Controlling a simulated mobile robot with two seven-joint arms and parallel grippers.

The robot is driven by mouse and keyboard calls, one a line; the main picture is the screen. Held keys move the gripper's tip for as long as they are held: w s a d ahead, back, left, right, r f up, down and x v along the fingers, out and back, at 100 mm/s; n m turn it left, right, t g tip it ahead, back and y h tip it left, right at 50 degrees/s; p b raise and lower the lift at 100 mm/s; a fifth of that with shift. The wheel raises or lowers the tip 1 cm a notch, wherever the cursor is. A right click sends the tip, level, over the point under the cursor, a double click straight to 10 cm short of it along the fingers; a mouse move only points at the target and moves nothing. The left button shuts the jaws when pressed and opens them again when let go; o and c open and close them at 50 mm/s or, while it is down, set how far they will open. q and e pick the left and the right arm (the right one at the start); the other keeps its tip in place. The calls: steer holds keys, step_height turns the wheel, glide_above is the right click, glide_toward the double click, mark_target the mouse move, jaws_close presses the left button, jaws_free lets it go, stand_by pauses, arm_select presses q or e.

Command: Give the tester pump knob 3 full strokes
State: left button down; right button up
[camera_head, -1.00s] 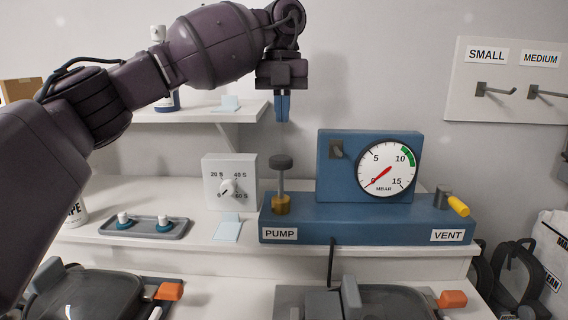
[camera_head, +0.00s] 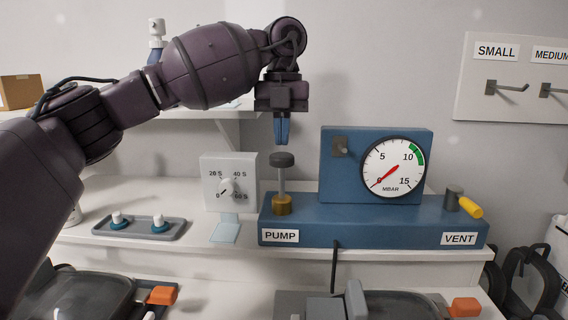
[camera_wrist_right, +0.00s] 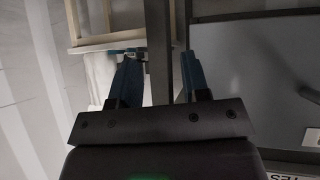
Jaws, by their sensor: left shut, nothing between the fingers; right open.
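The blue tester (camera_head: 350,223) stands on the white bench, with a PUMP label at its left front and a VENT label at its right. The dark grey pump knob (camera_head: 282,160) sits on a raised grey rod above a brass collar. The dial gauge (camera_head: 394,168) has its red needle near 0. My left gripper (camera_head: 281,142) points straight down with its blue fingers shut and empty, just above the knob; a small gap seems to remain. My right gripper (camera_wrist_right: 160,80) shows in the right wrist view, open with nothing between its fingers, away from the tester.
A white timer box (camera_head: 229,182) stands left of the pump. A grey tray (camera_head: 139,227) with two small capped items lies further left. A yellow-handled vent valve (camera_head: 468,207) is at the tester's right end. Dark masks with orange parts (camera_head: 162,295) lie in front, below.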

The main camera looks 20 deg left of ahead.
mark_target(282, 153)
arm_select(q)
steer(key=shift+f, duration=0.85)
steer(key=shift+s, duration=0.1)
steer(key=shift+f, duration=2.5)
steer(key=shift+w+a+r, duration=0.2)
steer(key=shift+w+r, duration=0.05)
steer(key=shift+w, duration=0.5)
steer(key=shift+w+a+r, duration=0.15)
steer(key=shift+w+r, duration=0.1)
steer(key=shift+w, duration=0.45)
